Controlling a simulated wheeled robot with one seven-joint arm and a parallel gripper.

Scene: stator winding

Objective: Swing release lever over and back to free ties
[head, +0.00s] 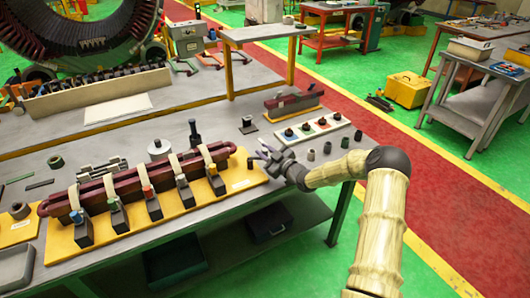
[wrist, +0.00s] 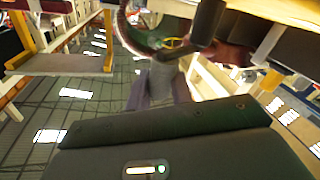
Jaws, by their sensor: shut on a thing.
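A yellow fixture board (head: 175,207) on the workbench bears a long dark red coil (head: 130,190), wrapped by several pale ties (head: 207,160). A row of dark clamps (head: 153,208) with coloured tops stands along its front. My gripper (head: 259,157) is at the right end of the board, shut on what looks like the release lever (head: 250,164), a small dark red piece there. The fingers hide most of it, so its angle is unclear. In the wrist view the dark gripper housing fills the bottom, and the contact itself is not clear.
A strip with several coloured buttons (head: 320,129) and a small dark red part (head: 292,103) lie behind my gripper. Small dark cylinders (head: 327,148) stand to its right. A long box of parts (head: 95,95) is at the back left. The bench's front edge is close.

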